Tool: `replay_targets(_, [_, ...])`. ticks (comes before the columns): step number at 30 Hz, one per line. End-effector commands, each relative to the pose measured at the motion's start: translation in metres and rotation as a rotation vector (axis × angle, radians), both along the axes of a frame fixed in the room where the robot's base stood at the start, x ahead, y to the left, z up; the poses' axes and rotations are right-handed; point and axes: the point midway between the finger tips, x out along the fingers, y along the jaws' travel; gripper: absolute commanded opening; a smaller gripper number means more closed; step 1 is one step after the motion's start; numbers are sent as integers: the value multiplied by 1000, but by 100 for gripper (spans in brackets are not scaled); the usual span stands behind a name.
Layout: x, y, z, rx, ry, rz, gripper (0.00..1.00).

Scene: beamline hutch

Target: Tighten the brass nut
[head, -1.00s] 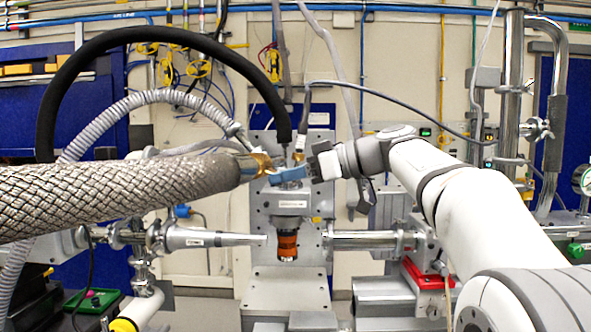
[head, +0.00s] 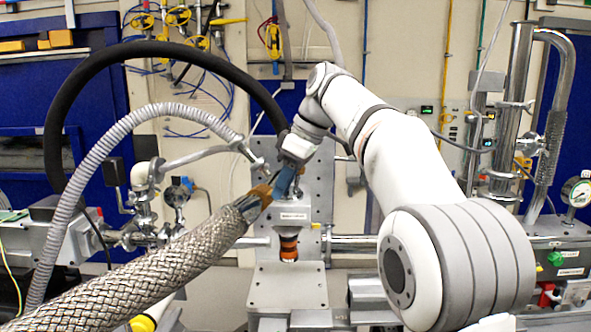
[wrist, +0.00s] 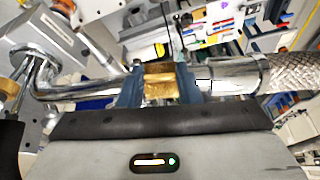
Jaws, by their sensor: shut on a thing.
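The brass nut (wrist: 160,84) sits between the blue fingers of my gripper (wrist: 160,72) in the wrist view. The gripper is shut on it, with a finger on each side. A bent chrome tube (wrist: 85,87) lies left of the nut. A chrome sleeve (wrist: 233,77) and the braided hose (wrist: 292,72) lie to its right. In the head view the nut (head: 262,193) shows at the upper end of the braided hose (head: 170,258), beside my blue fingers (head: 283,182). The fingers partly hide the nut and the joint behind it.
A black curved hose (head: 68,95) and a grey corrugated hose (head: 88,180) arch at the left. An orange-and-black cylinder (head: 288,248) hangs below the gripper on the grey upright plate (head: 318,180). A pressure gauge (head: 577,192) is at the far right.

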Motion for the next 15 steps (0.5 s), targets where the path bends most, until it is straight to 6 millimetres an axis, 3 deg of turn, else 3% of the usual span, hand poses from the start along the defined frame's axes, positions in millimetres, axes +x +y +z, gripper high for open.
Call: replay_targets(15, [2,7,3,-146,49,12,8])
